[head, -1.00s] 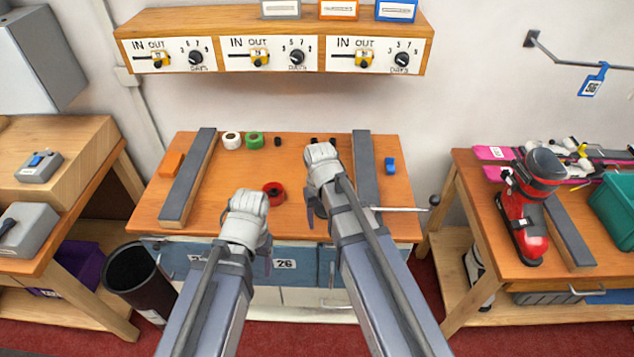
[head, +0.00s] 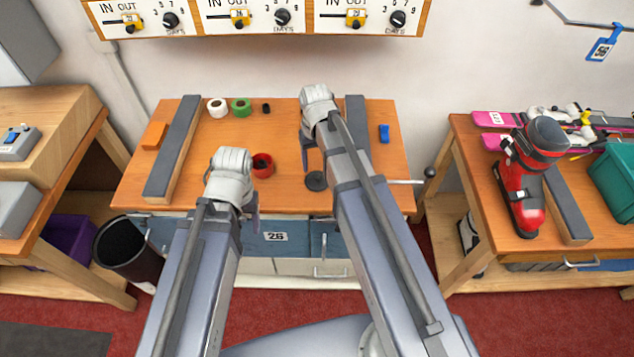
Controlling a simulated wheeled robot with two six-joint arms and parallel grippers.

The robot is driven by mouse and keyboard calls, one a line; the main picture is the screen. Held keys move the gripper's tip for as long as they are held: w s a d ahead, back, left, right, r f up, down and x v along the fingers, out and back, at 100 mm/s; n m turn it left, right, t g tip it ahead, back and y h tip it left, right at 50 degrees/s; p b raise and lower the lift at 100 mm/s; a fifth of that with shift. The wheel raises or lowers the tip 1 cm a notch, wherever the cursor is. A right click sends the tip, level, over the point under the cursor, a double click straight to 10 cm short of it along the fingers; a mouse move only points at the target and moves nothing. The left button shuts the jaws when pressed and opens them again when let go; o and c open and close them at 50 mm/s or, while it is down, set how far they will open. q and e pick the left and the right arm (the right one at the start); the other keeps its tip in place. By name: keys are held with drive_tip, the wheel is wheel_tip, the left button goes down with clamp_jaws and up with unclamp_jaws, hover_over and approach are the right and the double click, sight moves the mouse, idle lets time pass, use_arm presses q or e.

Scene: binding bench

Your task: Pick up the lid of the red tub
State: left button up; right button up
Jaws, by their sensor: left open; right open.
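The red tub (head: 262,165) stands on the orange bench top, near the middle. It looks like a red ring with a dark centre; I cannot tell whether a lid is on it. A dark round disc (head: 316,181) lies to its right, below my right gripper; I cannot tell whether it is a lid. My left gripper (head: 250,205) is open, just left of and nearer than the tub, its fingers mostly hidden behind my wrist. My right gripper (head: 309,158) is open, to the right of the tub above the bench, partly hidden by its arm.
A white roll (head: 217,107), a green roll (head: 241,106) and a small black piece (head: 266,108) stand at the back. Grey-topped bars (head: 174,145) flank the bench. Bare wood surrounds the tub.

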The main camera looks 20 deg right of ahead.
sight(317, 175)
drive_tip(key=shift+s+d+f+b, duration=0.1)
drive_tip(key=shift+f+b, duration=1.2)
drive_tip(key=shift+b, duration=0.05)
drive_tip(key=shift+s+d+f+b, duration=0.1)
drive_tip(key=shift+f+b, duration=1.2)
drive_tip(key=shift+r, duration=0.1)
clamp_jaws()
